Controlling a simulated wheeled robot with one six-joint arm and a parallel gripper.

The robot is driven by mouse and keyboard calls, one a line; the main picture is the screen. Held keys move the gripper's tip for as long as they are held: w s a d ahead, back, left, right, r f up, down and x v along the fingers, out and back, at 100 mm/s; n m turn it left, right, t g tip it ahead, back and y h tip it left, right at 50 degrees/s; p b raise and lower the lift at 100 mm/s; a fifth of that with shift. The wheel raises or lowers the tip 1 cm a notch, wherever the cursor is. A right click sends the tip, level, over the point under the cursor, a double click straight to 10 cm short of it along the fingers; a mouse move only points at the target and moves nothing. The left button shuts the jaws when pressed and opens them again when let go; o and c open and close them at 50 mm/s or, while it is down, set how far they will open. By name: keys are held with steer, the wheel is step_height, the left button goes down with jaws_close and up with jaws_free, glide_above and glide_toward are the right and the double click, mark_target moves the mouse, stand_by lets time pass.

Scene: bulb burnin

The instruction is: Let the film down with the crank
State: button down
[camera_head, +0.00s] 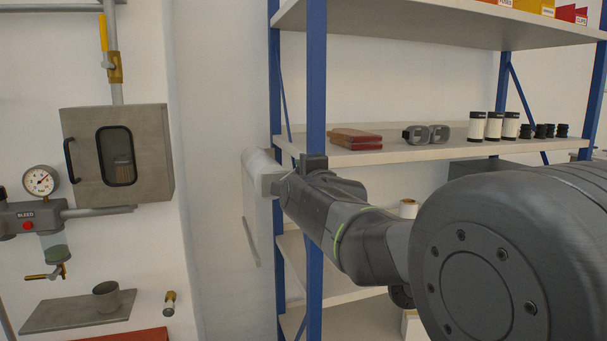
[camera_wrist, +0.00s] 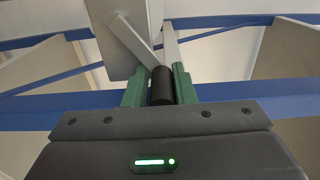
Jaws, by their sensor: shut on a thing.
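The film (camera_head: 250,212) hangs as a pale sheet from a light grey roller housing (camera_head: 262,172) on the wall, beside the blue shelf post. A thin grey bar at its lower edge slants in the head view. In the wrist view the crank's black handle (camera_wrist: 162,86) stands between the two green fingers of my gripper (camera_wrist: 160,88), which is shut on it. The crank's grey arm (camera_wrist: 135,42) runs up and left from the handle, in front of the grey housing (camera_wrist: 112,15). In the head view my gripper and wrist hide the crank.
A blue-posted shelf (camera_head: 440,150) with boxes, white cylinders and small black parts stands right behind my arm. On the left wall are a grey cabinet (camera_head: 118,155), a pressure gauge (camera_head: 41,180), a bleed unit and pipes. The wall between cabinet and film is clear.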

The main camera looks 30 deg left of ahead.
steer(key=shift+r, duration=0.2)
steer(key=c, duration=1.4)
jaws_free()
steer(key=shift+s+a, duration=0.1)
steer(key=shift+a, duration=0.05)
steer(key=shift+c, duration=0.2)
steer(key=shift+o, duration=0.7)
steer(key=shift+s+a, duration=0.1)
steer(key=shift+s, duration=0.05)
steer(key=shift+s+d, duration=0.25)
steer(key=shift+d, duration=0.3)
steer(key=p+v, duration=0.1)
steer(key=v, duration=1.1)
steer(key=shift+s+d, duration=0.2)
steer(key=shift+s, duration=0.1)
steer(key=shift+f, duration=0.1)
